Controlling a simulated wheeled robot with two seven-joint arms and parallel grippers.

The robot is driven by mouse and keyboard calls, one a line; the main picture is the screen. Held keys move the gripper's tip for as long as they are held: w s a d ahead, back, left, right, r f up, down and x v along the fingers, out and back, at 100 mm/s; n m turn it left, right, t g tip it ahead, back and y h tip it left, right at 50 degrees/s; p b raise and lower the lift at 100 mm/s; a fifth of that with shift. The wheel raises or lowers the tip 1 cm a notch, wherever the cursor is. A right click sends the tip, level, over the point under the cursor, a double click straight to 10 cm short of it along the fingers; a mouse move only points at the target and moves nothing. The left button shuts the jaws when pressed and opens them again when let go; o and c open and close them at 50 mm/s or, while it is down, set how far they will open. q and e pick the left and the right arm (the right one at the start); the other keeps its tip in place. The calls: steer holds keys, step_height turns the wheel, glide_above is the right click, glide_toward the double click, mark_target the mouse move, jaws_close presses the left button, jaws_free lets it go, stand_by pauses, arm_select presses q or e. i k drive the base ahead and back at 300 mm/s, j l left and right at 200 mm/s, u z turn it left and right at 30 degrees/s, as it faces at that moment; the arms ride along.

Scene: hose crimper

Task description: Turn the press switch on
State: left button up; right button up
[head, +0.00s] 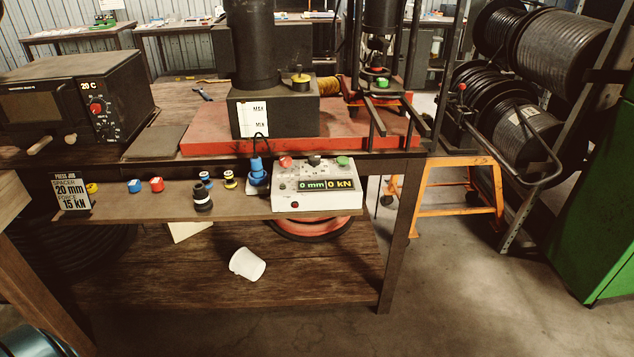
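A pale control box (315,205) sits at the right end of the narrow front shelf. Its front has a lit display (326,185) reading "0 mm" and "0 kN", and a small dark red spot (294,204). On top are a red button (285,161), a black knob or switch (314,160) and a green button (343,161). Which of these is the press switch, and its position, is too small to tell. The black press (275,115) stands behind on a red base (210,141). Neither of my grippers is in view.
A blue plug (257,172) with a black cable stands just left of the box. Small fittings (203,196) and a "PRESS JOB" card (70,191) are farther left. A dark oven (75,100) is on the bench. A white bucket (248,264) lies tilted below.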

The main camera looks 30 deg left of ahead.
mark_target(284, 161)
steer(key=u, duration=2.05)
steer(key=i+l, duration=0.3)
steer(key=i+u, duration=0.05)
steer(key=i, duration=0.05)
